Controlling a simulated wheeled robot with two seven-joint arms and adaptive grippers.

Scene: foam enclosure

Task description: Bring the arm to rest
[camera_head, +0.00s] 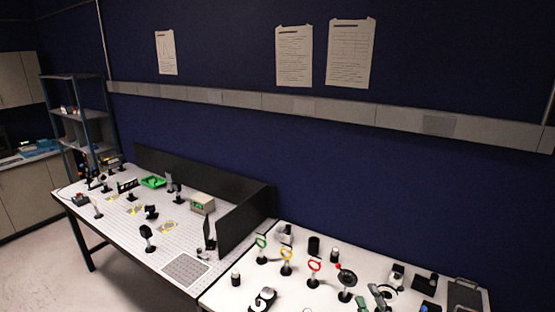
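My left gripper is not clearly in view.
Ring-topped posts in green (261,242), yellow (287,256) and red (314,268) stand on the white table. A perforated optics table (125,224) with black panels (243,222) is at left.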

